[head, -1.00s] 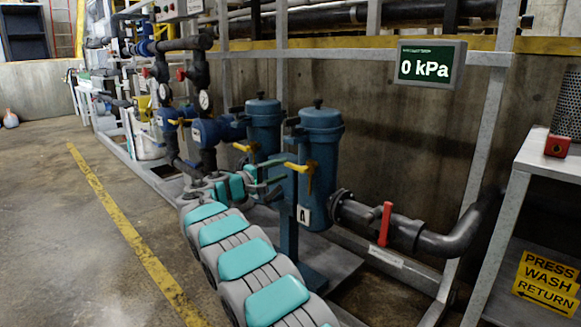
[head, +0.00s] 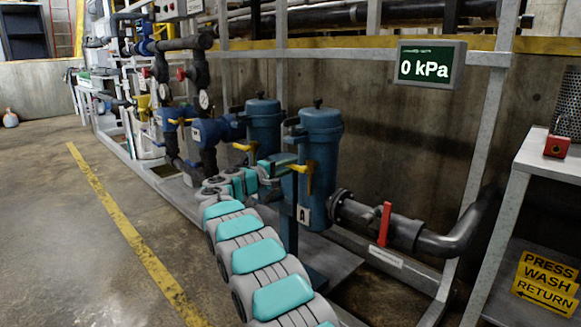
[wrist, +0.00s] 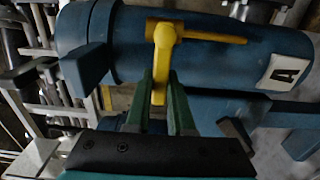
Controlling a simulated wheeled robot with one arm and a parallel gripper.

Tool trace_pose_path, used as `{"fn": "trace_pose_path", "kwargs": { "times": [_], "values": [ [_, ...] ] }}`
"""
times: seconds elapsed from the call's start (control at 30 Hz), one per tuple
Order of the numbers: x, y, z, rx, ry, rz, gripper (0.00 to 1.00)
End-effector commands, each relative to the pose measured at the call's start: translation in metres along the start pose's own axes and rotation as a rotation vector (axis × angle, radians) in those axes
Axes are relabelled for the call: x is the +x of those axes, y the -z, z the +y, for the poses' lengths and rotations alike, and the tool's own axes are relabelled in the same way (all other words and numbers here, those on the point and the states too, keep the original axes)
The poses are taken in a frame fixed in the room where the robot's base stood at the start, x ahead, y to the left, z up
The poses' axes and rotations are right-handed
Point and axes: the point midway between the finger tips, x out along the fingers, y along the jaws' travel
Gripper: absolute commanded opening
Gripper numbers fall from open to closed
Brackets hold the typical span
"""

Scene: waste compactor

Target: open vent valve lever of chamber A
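Chamber A is a tall blue canister (head: 320,150) with a white "A" plate; in the wrist view it lies sideways, with the plate (wrist: 286,70) at right. Its yellow vent valve lever (head: 303,168) is on the canister's left side. In the wrist view the lever (wrist: 160,62) has one arm across the canister and one running down between my fingers. My gripper (wrist: 160,92) has its two dark green fingers close on both sides of that arm, with no clear gap. In the head view my gripper (head: 278,166) is at the lever's left, its fingers hard to make out.
A second blue canister (head: 263,125) stands left of chamber A. A red-handled valve (head: 385,223) sits on the dark pipe at right. The display (head: 430,66) reads 0 kPa. A grey table (head: 545,158) with a red button box stands at right.

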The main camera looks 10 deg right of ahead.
Motion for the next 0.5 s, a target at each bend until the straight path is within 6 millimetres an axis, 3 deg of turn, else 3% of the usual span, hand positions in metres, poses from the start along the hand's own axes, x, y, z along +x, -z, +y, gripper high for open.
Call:
{"fn": "trace_pose_path", "kwargs": {
  "times": [0.13, 0.5],
  "values": [
    [0.0000, -0.0001, -0.0003, 0.000, 0.000, 0.000, 0.01],
    [0.0000, -0.0002, -0.0005, 0.000, 0.001, -0.001, 0.00]
  ]
}}
